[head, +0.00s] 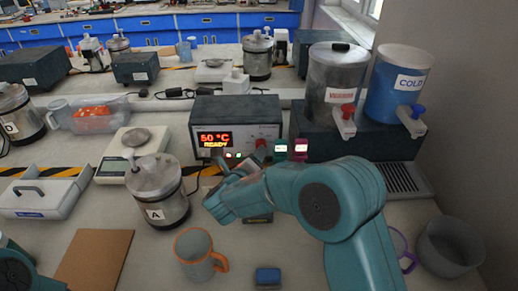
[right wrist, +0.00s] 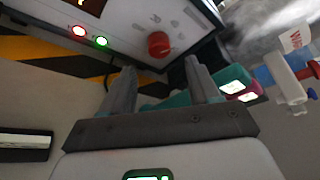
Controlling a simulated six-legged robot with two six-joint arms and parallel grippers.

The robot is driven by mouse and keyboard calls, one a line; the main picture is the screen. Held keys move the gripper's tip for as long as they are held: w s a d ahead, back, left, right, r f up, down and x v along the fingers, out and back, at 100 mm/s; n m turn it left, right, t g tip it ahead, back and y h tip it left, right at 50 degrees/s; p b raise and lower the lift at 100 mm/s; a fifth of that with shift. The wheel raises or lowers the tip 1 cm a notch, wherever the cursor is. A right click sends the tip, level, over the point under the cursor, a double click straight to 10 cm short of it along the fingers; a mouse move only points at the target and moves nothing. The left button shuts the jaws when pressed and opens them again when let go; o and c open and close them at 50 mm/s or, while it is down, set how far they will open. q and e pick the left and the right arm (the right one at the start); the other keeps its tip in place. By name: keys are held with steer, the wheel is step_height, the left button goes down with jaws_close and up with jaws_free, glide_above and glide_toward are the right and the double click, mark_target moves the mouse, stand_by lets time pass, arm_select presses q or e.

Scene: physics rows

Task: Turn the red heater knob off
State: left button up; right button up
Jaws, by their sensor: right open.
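The heater (head: 235,112) is a dark box with a white front panel. Its display reads 50 °C READY. The red knob (head: 261,144) is on the right of that panel; in the right wrist view the knob (right wrist: 158,44) lies just beyond and between the fingertips. A red light and a green light glow beside it. My right gripper (right wrist: 159,66) is open and empty, pointing at the panel, apparently without touching the knob. In the head view my arm partly hides it. Only a piece of my left arm shows at the bottom left corner; its gripper is out of view.
A metal canister marked A (head: 160,205) stands left of my right arm. A grey mug (head: 197,257) and a blue block (head: 268,276) are at the front. Hot (head: 333,75) and cold (head: 396,85) dispensers stand right of the heater. Small teal and pink items sit beside the heater.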

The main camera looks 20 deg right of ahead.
steer(key=x, duration=0.6)
steer(key=shift+p, duration=0.3)
steer(key=shift+f, duration=0.1)
steer(key=c, duration=1)
